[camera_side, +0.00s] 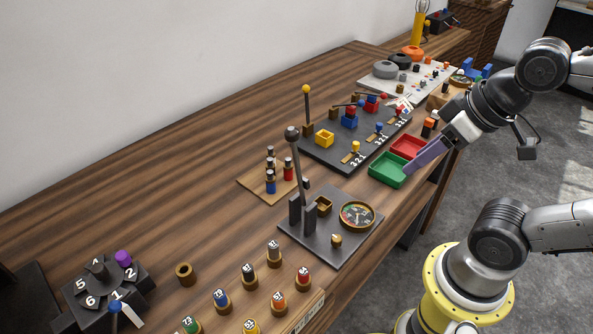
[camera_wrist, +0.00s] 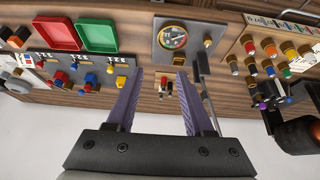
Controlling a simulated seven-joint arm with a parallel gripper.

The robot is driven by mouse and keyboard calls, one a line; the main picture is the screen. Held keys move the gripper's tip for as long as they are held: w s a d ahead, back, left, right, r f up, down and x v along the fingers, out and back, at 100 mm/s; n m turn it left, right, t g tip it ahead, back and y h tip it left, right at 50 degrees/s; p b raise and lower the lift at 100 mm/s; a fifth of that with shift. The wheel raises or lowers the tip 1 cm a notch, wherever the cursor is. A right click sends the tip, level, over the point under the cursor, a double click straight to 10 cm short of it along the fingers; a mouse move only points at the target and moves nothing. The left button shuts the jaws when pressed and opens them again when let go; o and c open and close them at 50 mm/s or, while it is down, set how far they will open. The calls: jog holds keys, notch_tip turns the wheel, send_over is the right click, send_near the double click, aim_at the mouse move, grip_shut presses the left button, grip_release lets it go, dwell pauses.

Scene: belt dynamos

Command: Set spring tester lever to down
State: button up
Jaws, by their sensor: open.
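What looks like the spring tester is a dark plate (camera_side: 330,248) with a round dial gauge (camera_side: 357,215). Its lever (camera_side: 297,165) stands nearly upright between two dark posts, with a dark ball knob on top. In the wrist view the gauge (camera_wrist: 172,38) is at the top centre and the lever (camera_wrist: 203,75) runs beside the right finger. My gripper (camera_side: 410,168) has two purple fingers and hangs over the green and red trays, right of the lever and apart from it. In the wrist view my gripper (camera_wrist: 160,74) is open with nothing held between the fingers.
The green tray (camera_side: 375,174) and red tray (camera_side: 418,142) are beneath my gripper. A board of coloured bottles (camera_side: 262,186) stands behind the lever. A dark panel (camera_side: 320,152) with switches and a yellow-knobbed lever (camera_side: 306,105) lies farther back. Several numbered pegs (camera_side: 249,275) stand in front.

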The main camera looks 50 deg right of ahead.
notch_tip(320, 180, up, 13)
jog(key=n+g+h, duration=0.1)
jog(key=n+g, duration=0.4)
jog(key=n, duration=0.2)
send_over(295, 159)
jog(key=shift+s+a+r, duration=0.1)
jog(key=shift+s+a, duration=0.2)
jog(key=shift+a, duration=0.1)
jog(key=f, duration=0.9)
jog(key=w+d+f, duration=0.1)
jog(key=f, duration=0.3)
jog(key=shift+d+f, duration=0.1)
jog(key=shift+f, duration=0.3)
